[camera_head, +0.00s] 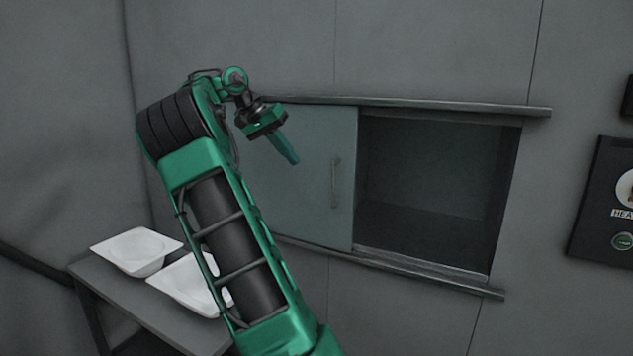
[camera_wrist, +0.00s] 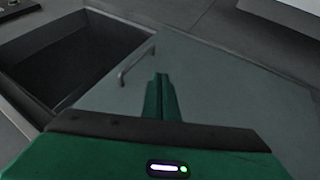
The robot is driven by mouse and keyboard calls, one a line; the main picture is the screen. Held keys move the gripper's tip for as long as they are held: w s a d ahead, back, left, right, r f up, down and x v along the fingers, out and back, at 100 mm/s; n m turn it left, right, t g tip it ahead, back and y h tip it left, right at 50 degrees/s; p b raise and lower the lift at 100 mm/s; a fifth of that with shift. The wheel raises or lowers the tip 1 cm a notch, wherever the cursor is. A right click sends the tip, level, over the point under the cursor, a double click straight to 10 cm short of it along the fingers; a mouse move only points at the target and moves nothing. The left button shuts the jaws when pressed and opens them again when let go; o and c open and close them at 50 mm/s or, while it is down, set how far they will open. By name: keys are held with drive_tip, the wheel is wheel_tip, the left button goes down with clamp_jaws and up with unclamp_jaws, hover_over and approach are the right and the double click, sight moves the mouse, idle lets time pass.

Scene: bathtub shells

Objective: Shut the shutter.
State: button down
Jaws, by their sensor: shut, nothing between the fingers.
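The shutter (camera_head: 315,160) is a flat grey-green sliding panel on two horizontal rails, with a thin upright bar handle (camera_head: 335,182) near its right edge. It stands at the left, and the dark recess (camera_head: 435,185) to its right is uncovered. My gripper (camera_head: 293,158) is shut and empty, in front of the panel and left of the handle. In the wrist view the closed fingers (camera_wrist: 160,84) point towards the panel (camera_wrist: 225,95), with the handle (camera_wrist: 136,64) just beside them and the open recess (camera_wrist: 75,60) at upper left. I cannot tell whether the fingertips touch the panel.
The upper rail (camera_head: 450,104) and lower rail (camera_head: 420,268) stick out from the wall. A grey table (camera_head: 150,312) at lower left holds two white bathtub shells (camera_head: 138,250). A dark wall panel (camera_head: 600,205) hangs at the right. The space before the recess looks clear.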

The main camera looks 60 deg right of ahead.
sight(321, 179)
drive_tip(key=s+d+f, duration=0.1)
drive_tip(key=s+f, duration=0.1)
drive_tip(key=s+d+f, duration=0.2)
drive_tip(key=f, duration=0.1)
drive_tip(key=s+d+f, duration=0.2)
drive_tip(key=s, duration=0.1)
drive_tip(key=shift+d+f, duration=0.15)
drive_tip(key=shift+d, duration=0.1)
drive_tip(key=shift+s, duration=0.1)
